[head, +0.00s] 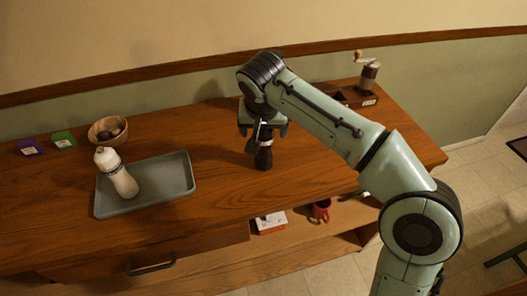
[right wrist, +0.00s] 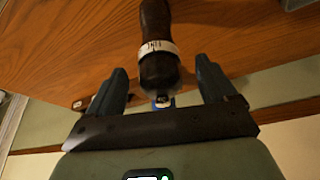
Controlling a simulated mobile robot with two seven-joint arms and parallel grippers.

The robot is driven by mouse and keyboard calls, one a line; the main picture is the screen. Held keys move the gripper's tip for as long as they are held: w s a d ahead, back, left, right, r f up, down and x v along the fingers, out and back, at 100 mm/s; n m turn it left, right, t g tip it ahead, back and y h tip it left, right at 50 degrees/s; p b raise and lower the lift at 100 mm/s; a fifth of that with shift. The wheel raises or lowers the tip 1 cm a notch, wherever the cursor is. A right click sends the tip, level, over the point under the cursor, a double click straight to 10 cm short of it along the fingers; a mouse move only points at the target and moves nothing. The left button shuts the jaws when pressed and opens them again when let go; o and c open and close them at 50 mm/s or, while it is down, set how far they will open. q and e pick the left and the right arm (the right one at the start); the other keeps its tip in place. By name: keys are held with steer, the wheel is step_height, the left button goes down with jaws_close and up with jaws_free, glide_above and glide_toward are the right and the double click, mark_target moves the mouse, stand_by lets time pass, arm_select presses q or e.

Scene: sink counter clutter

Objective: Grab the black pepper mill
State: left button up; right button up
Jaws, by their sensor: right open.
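The black pepper mill (head: 263,158) stands on the wooden counter near the middle of the head view. It is dark with a pale label band. My right gripper (head: 264,130) is directly above it, pointing down, with its fingers around the mill's top. In the right wrist view the mill (right wrist: 157,45) shows between the two spread blue-grey fingers (right wrist: 161,78), with a visible gap on each side. The right gripper is open and holds nothing. My left gripper is in neither view.
A coffee grinder (head: 368,78) stands at back right. Counter between tray and black mill is clear.

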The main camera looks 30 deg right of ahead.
mark_target(264, 150)
steer(key=x, duration=0.2)
steer(key=b+x, duration=0.1)
steer(key=x, duration=0.1)
steer(key=shift+s+f, duration=0.15)
steer(key=shift+f, duration=0.2)
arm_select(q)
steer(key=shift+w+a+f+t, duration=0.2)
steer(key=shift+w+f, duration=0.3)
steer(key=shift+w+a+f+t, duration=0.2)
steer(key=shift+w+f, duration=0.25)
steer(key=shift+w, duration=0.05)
arm_select(e)
steer(key=shift+r, duration=0.1)
jaws_close()
